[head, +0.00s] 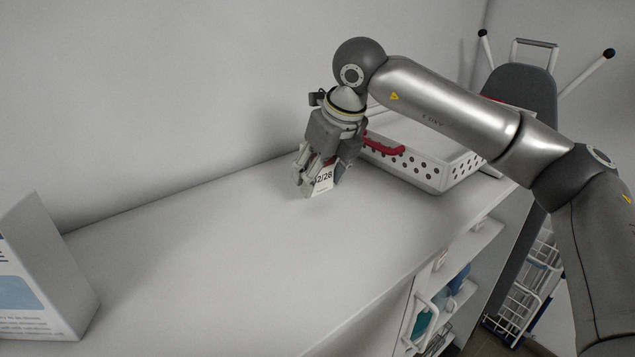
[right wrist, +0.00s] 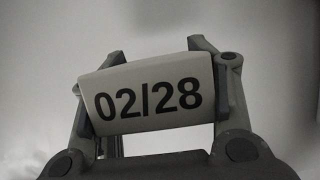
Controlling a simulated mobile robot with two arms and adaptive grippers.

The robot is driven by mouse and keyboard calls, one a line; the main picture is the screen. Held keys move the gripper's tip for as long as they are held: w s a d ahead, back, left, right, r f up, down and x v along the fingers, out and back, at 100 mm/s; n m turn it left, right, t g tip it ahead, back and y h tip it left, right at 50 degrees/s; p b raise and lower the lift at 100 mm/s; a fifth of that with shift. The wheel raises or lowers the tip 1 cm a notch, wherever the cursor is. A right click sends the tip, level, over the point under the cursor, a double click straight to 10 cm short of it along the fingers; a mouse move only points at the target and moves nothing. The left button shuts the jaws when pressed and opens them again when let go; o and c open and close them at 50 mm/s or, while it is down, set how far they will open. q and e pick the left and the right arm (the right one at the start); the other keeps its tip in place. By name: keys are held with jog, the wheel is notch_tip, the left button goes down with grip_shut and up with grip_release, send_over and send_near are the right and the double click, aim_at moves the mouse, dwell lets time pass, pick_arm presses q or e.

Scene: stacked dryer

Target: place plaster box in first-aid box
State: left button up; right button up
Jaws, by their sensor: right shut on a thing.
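My right gripper (head: 321,184) is over the white counter, pointing down, with its fingers closed on a small white box printed "02/28", which I take as the plaster box (head: 322,181). In the right wrist view the plaster box (right wrist: 150,95) sits slightly tilted between the two fingers, one at each end. I cannot tell whether its lower edge touches the counter. No first-aid box can be made out for certain. My left gripper is not in view.
A large printed carton (head: 40,270) stands at the left. The middle counter (head: 230,270) is clear. An ironing board (head: 522,95) stands at the right.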

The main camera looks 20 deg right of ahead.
aim_at(317, 190)
jog(key=x, duration=0.1)
jog(key=p+x, duration=0.1)
jog(key=x, duration=0.1)
jog(key=shift+s+d+f, duration=0.1)
jog(key=shift+f, duration=0.5)
jog(key=shift+s+f, duration=0.1)
jog(key=shift+f, duration=0.05)
jog(key=o, duration=1.1)
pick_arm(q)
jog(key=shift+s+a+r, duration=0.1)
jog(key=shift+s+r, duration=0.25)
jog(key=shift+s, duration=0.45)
